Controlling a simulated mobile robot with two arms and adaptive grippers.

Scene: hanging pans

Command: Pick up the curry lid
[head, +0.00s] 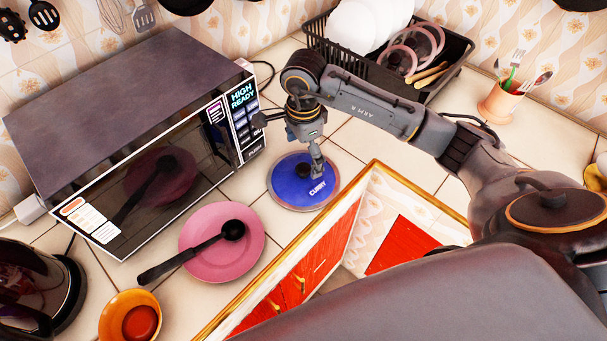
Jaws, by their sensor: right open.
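The curry lid (288,188) is a round blue lid with the word CURRY on it and a dark knob near its middle. It lies on the tiled counter, right of the pink plate. My right gripper (314,176) is over the lid, pointing down, with its fingers near the knob. It is open. I cannot tell whether a finger touches the lid. The gripper hides part of the lid. My left gripper is not in view.
A microwave (120,120) stands behind on the left. A pink plate (220,258) with a black ladle (190,252) is left of the lid. A dish rack (452,62) is at the back, a utensil cup (499,103) at right. An orange bowl (112,312) sits lower left.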

